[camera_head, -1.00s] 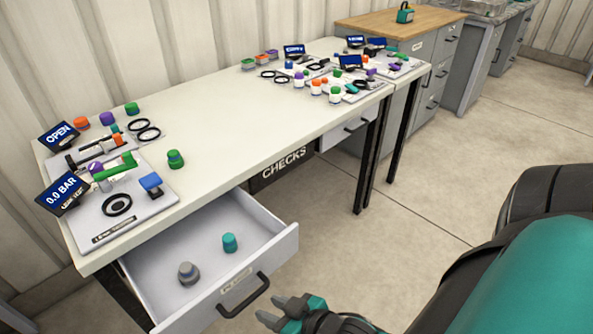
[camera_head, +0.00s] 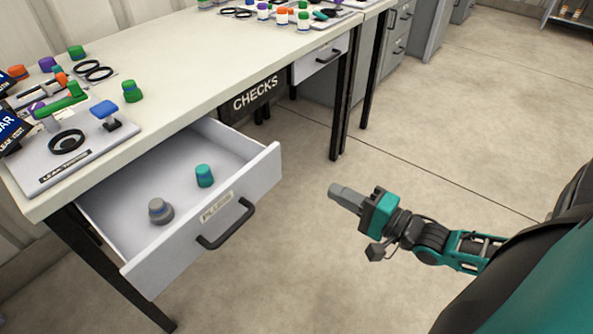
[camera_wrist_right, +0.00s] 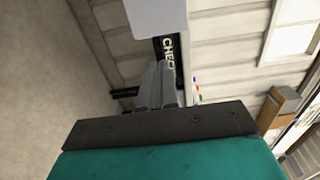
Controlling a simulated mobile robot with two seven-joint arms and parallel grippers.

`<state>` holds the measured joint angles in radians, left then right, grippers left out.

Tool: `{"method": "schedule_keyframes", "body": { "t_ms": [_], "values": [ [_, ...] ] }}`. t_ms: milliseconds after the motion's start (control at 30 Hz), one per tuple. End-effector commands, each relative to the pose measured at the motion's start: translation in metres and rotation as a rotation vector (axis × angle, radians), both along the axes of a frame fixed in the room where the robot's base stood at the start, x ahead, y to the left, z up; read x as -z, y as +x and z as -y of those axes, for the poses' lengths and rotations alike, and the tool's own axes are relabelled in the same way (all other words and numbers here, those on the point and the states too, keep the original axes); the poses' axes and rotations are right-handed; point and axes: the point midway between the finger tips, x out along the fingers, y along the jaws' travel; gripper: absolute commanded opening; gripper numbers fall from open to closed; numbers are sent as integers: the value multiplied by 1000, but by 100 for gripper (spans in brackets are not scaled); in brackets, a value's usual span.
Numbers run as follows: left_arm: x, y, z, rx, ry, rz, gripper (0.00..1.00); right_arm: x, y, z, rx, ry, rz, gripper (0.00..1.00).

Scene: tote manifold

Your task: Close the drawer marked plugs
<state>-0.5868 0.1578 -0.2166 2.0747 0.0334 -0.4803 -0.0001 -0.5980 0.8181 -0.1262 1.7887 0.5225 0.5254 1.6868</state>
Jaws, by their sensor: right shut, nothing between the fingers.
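The drawer marked plugs (camera_head: 262,172) stands pulled out from under the white workbench. Its front carries a label (camera_head: 217,206) and a dark bar handle (camera_head: 227,226). A grey plug (camera_head: 160,211) and a teal plug (camera_head: 204,176) stand inside it. My right gripper (camera_head: 340,193) is shut and empty, in the air to the right of the drawer front, apart from it. Its fingers show in the right wrist view (camera_wrist_right: 160,88), below a pale panel that I cannot identify for certain. My left gripper is not in view.
The workbench top (camera_head: 180,85) holds a mounted board (camera_head: 75,150), a green plug (camera_head: 131,91) and other parts. A dark CHECKS sign (camera_head: 256,92) hangs under the bench. Another drawer (camera_head: 320,60) is shut further right. Dark table legs stand beyond; the floor around my right gripper is clear.

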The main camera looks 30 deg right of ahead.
Motion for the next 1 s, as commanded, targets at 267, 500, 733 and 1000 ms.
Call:
{"method": "schedule_keyframes", "body": {
  "t_ms": [267, 500, 733, 1000],
  "values": [
    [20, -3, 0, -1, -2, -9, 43, 1, 50, -18, 0, 1, 7, 0],
    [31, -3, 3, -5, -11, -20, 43, 2, 88, -33, 0, -1, 4, 0],
    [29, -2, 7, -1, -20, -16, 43, 1, 110, -41, 0, -2, 1, 0],
    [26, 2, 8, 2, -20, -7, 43, 0, 116, -43, 0, -3, -1, 0]
  ]
}}
